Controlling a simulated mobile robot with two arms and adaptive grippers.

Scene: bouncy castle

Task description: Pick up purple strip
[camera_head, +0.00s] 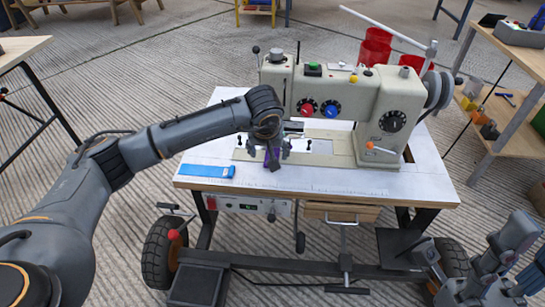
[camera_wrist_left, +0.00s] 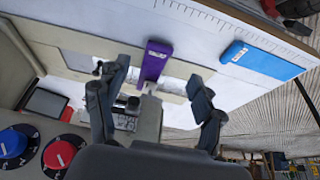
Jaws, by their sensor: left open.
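The purple strip (camera_wrist_left: 155,62) lies on the sewing machine's pale bed (camera_wrist_left: 95,42), in front of my left gripper (camera_wrist_left: 155,92) in the wrist view. That gripper is open, with one finger on each side of the strip's line and nothing between them. In the head view my left gripper (camera_head: 273,148) is over the machine bed (camera_head: 325,158) and partly covers the purple strip (camera_head: 272,161). I cannot tell whether they touch. My right gripper (camera_head: 500,260) is low at the right, away from the table; its jaw opening is unclear.
The sewing machine (camera_head: 385,105) rises just behind and right of my left gripper. A blue strip (camera_head: 207,171) lies on the white tabletop (camera_head: 420,187), left of the machine. Red cups (camera_head: 375,47) stand behind the machine. A shelf unit (camera_head: 500,105) is at the right.

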